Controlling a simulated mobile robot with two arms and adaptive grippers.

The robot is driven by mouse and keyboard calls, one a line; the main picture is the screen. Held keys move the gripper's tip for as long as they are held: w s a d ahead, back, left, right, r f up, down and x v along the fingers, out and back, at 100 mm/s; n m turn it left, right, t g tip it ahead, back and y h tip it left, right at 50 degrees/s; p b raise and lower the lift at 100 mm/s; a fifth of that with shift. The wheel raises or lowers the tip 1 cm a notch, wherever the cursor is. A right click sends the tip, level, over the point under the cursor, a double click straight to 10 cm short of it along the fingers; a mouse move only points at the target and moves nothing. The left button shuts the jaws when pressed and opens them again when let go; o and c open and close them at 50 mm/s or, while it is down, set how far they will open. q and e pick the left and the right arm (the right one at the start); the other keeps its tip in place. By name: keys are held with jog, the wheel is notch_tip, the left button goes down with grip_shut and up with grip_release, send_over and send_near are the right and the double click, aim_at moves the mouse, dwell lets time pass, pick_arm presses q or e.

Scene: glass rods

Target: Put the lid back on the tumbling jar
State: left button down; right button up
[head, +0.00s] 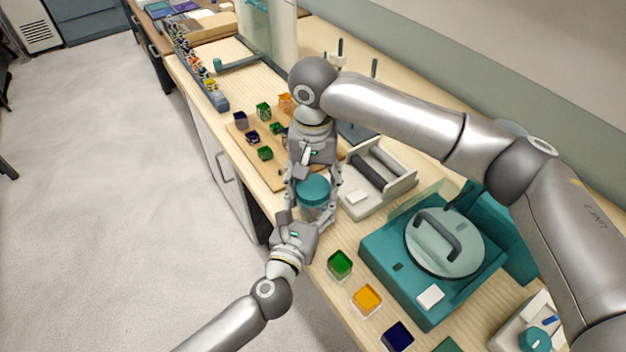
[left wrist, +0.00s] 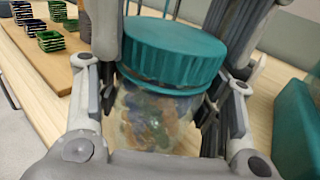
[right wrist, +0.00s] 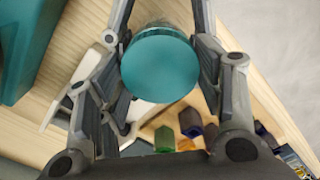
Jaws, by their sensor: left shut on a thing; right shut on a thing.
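The tumbling jar (head: 322,212) is clear, with multicoloured pieces inside, and stands near the bench's front edge. The left wrist view shows the jar body (left wrist: 155,118) close up. The teal ribbed lid (head: 314,188) is at the jar's mouth, level or nearly so, with a thin dark line under its rim (left wrist: 172,50); whether it is fully seated I cannot tell. My left gripper (head: 306,214) is shut around the jar body from the front. My right gripper (head: 314,186) points down from above and is shut on the lid (right wrist: 160,65), one finger on each side.
A wooden board (head: 272,172) with coloured glass bundles lies behind the jar. A grey roller stand (head: 395,192) is just to the right. A teal machine with a round handled cover (head: 470,250) stands farther right. Several coloured trays, including a green one (head: 340,264), line the front edge.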

dwell(0.9)
jog(key=o, duration=0.6)
jog(key=shift+o, duration=0.2)
jog(key=shift+r, duration=2.3)
jog(key=shift+c, duration=0.4)
